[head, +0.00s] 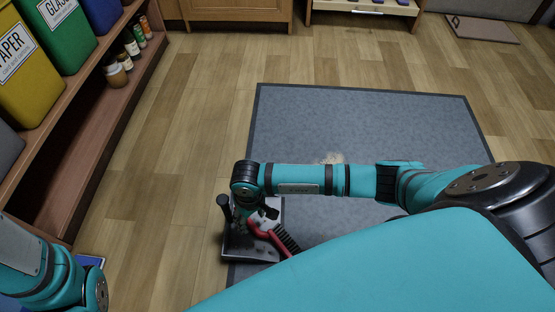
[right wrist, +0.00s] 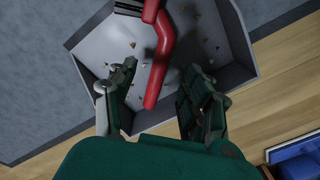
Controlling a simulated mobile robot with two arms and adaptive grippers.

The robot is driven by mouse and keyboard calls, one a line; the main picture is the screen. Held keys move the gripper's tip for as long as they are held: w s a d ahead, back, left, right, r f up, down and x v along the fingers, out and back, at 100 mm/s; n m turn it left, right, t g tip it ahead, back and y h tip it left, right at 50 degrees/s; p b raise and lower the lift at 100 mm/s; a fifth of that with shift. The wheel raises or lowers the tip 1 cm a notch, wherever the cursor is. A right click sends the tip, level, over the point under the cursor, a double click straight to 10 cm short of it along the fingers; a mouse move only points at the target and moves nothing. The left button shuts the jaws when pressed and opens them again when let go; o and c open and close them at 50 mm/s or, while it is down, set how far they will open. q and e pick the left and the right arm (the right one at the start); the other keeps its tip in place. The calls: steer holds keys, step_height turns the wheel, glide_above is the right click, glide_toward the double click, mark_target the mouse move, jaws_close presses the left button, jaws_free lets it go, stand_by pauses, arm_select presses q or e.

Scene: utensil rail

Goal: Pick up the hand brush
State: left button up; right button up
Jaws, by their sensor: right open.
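The hand brush (head: 271,234) has a red handle and dark bristles. It lies in or across a grey dustpan (head: 238,246) on the mat. In the right wrist view the red handle of the brush (right wrist: 158,70) runs down between my right fingers, its bristle end cut off at the top. My right gripper (right wrist: 160,72) is open, one finger on each side of the handle, over the dustpan (right wrist: 100,48). In the head view my right gripper (head: 262,212) is partly hidden by its wrist. My left arm shows at the lower left, but its gripper is out of view.
The dustpan sits on the left edge of a grey mat (head: 400,125), with small crumbs in it. A pale crumb pile (head: 333,158) lies on the mat. A wooden shelf (head: 85,165) with bins and jars stands at left. The wooden floor between is clear.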

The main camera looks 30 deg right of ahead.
mark_target(253, 225)
steer(key=f+b, duration=0.4)
steer(key=f, duration=0.1)
steer(key=shift+s+a, duration=0.1)
steer(key=shift+s, duration=0.1)
jaws_close()
